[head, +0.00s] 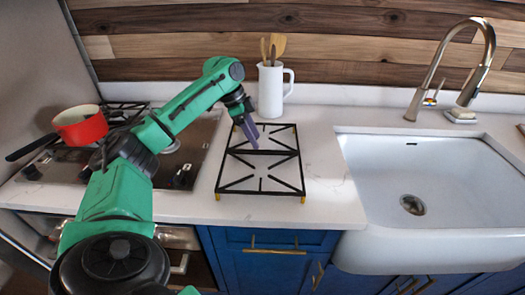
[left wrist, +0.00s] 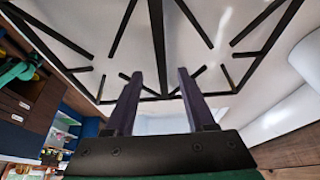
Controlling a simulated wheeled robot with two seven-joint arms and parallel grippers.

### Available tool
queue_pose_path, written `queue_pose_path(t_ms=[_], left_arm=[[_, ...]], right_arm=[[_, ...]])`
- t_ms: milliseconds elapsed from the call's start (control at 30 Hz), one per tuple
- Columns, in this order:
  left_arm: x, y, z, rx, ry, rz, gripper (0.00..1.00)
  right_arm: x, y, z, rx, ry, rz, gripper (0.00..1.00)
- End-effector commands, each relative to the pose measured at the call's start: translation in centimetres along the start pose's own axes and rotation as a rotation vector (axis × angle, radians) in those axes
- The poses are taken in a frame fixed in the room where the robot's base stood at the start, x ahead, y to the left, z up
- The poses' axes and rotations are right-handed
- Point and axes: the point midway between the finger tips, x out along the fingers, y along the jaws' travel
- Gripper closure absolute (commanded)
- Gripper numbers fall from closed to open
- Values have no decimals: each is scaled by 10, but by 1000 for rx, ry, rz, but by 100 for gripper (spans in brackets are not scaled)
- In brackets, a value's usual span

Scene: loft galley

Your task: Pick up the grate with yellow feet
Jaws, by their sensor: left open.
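The black grate with yellow feet (head: 260,192) lies flat on the white counter between the cooktop and the sink. Yellow shows at its near corners. My left gripper (head: 252,134) is over the back part of the grate, pointing down, with its jaws open. In the left wrist view the two purple fingers (left wrist: 159,75) show with a gap between them. A long bar of the grate (left wrist: 158,40) lines up with that gap. I cannot tell whether the fingers touch the bar. My right gripper is not in view.
A white pitcher (head: 270,95) with wooden utensils stands just behind the grate. The cooktop (head: 195,150) with a red pan (head: 80,128) is at the left. The white sink (head: 440,235) and faucet (head: 430,80) are at the right. Narrow clear counter lies right of the grate.

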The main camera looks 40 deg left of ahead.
Motion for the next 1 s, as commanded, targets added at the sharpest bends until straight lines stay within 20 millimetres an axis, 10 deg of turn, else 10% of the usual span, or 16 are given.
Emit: queue_pose_path(t_ms=[333,600,767,1000], left_arm=[[55,5,3,1,0,2,45],[65,4,4,1,1,-1,45],[64,4,4,1,1,-1,100],[63,4,3,2,3,-3,100]], right_arm=[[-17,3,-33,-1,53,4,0],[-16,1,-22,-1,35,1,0],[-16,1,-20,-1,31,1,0],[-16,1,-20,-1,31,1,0]])
